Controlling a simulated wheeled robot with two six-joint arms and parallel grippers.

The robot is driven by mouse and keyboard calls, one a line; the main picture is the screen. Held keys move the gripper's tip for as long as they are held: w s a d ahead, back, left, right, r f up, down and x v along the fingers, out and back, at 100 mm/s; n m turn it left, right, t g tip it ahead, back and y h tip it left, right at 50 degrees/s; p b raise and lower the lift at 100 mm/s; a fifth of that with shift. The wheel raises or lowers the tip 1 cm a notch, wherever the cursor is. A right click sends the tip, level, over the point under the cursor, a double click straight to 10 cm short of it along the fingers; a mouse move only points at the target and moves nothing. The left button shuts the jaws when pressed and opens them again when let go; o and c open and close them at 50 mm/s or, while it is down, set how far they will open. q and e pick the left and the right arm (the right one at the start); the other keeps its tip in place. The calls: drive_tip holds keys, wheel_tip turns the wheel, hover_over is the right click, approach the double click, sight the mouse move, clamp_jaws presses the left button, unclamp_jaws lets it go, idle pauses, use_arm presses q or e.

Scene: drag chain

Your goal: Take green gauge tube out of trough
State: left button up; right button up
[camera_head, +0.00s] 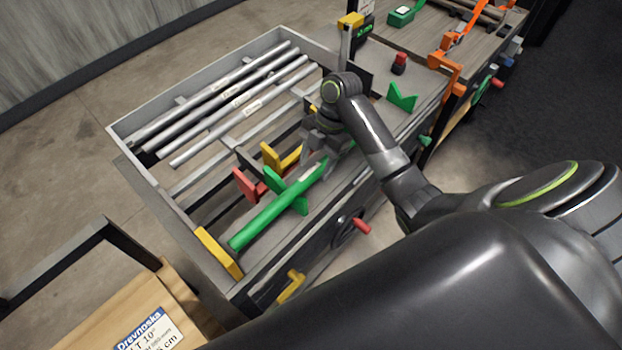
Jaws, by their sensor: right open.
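The green gauge tube (268,216) lies slanted along the near side of the bench, across a green V-shaped support (291,196). Its lower left end is near a yellow block (219,252). My right gripper (318,150) is over the tube's upper right part, with its fingers pointing down; it is open. The wrist hides part of the tube, and a bit of green shows again just right of the gripper. I cannot tell whether the fingers touch the tube. My left gripper is not in view.
Several grey metal tubes (215,101) lie in the frame at the back left. Red (246,186) and yellow (271,157) supports stand beside the green one. Another green V-support (402,97) and a red button (399,63) are at right.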

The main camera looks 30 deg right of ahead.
drive_tip(key=shift+p+x, duration=0.3)
drive_tip(key=shift+x, duration=0.8)
drive_tip(key=c, duration=1.1)
clamp_jaws()
drive_tip(key=shift+r, duration=0.15)
